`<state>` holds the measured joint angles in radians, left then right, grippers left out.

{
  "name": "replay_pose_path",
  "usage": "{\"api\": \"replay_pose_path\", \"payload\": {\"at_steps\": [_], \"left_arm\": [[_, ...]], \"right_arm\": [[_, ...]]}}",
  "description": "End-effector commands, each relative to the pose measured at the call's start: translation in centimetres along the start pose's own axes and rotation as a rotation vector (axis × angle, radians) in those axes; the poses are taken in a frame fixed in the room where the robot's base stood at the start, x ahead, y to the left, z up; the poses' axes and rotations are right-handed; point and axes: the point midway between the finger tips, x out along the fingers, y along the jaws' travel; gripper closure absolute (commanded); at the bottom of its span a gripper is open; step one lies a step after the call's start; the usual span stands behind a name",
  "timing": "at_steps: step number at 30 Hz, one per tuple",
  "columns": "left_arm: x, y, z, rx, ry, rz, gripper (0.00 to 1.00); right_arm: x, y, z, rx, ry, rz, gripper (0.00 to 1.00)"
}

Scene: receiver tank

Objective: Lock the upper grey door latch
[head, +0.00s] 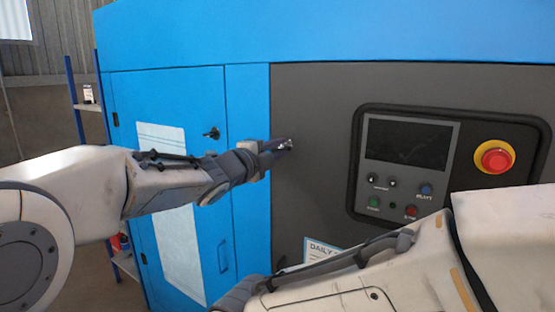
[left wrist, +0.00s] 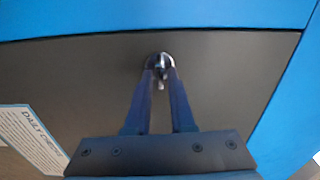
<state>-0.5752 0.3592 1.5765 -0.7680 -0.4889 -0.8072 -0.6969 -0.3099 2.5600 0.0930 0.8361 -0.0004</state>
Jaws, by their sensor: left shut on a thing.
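The upper grey door latch (left wrist: 160,66) is a small shiny metal piece on the dark grey door (head: 310,105). In the left wrist view it sits between the tips of my left gripper (left wrist: 161,72), which is shut on it. In the head view my left gripper (head: 282,147) reaches the left part of the grey door, and its fingers mostly cover the latch. The latch's exact turn angle is hard to make out.
A control panel (head: 408,140) with a red emergency button (head: 495,159) is on the grey door's right. A blue door (head: 180,100) with a black latch (head: 211,133) is on the left. A notice sheet (left wrist: 30,138) is lower on the grey door. Shelving (head: 72,100) stands far left.

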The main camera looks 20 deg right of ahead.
Motion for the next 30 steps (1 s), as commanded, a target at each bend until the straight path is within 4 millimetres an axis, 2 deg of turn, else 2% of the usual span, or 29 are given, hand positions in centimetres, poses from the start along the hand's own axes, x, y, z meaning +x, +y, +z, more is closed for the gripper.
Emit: {"api": "replay_pose_path", "payload": {"at_steps": [6,21,22,23,30], "left_arm": [[0.03,0.17,-0.13,0.059,0.003,0.000,1.00],[0.04,0.10,-0.16,0.074,0.004,0.001,1.00],[0.04,0.11,-0.16,0.074,0.004,0.001,0.70],[0.04,0.11,-0.16,0.074,0.004,0.001,0.59],[0.02,0.09,-0.07,0.073,0.002,0.001,0.59]], "right_arm": [[0.82,0.06,0.04,0.000,0.000,0.000,1.00],[0.89,0.06,0.05,0.000,0.000,0.000,1.00],[0.89,0.06,0.05,0.000,0.000,0.000,1.00],[0.89,0.06,0.05,0.000,0.000,0.000,1.00],[0.89,0.06,0.05,0.000,0.000,0.000,1.00]]}}
